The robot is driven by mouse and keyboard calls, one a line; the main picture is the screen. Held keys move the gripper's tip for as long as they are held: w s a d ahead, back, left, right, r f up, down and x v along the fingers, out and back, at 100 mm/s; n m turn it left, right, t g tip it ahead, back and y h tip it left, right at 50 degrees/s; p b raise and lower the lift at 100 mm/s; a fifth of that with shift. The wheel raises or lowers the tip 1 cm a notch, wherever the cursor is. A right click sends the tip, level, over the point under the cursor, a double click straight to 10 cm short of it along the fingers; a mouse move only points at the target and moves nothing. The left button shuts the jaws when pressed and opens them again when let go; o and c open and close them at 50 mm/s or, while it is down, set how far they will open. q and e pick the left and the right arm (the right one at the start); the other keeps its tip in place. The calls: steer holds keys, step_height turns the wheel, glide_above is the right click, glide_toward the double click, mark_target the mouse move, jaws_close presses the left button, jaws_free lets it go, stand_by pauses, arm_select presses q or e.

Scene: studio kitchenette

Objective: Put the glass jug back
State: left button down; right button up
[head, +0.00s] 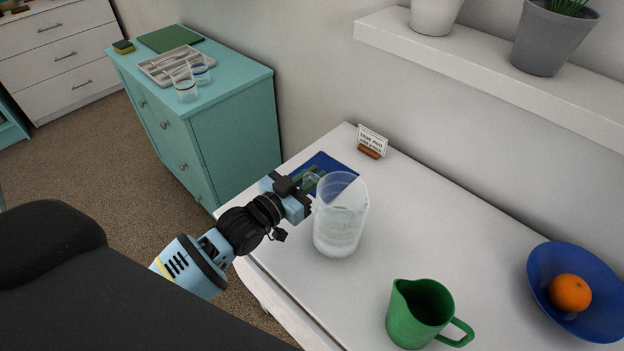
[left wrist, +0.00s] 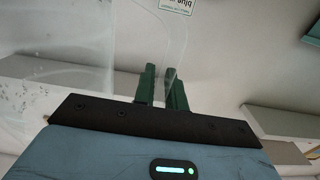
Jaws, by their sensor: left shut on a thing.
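The clear glass jug (head: 340,222) is upright at the near left part of the white counter, just in front of the blue mat (head: 322,160). My left gripper (head: 311,184) reaches in from the left and is shut on the jug's handle side. In the left wrist view the green fingers (left wrist: 163,84) close around a thin clear part of the jug (left wrist: 60,90), whose body spreads to the left. Part of the mat is hidden behind the gripper and jug. I cannot tell whether the jug's base touches the counter. My right gripper is not in view.
A green jug (head: 412,318) stands at the counter's front, and a blue bowl (head: 606,322) with an orange (head: 570,293) is at right. A small sign (head: 372,139) stands behind the mat.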

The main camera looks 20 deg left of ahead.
arm_select(q)
steer(key=shift+f, duration=0.5)
steer(key=c, duration=1.4)
jaws_free()
steer(key=shift+f, duration=0.15)
steer(key=shift+c, duration=0.2)
steer(key=v, duration=1.2)
steer(key=shift+b, duration=0.3)
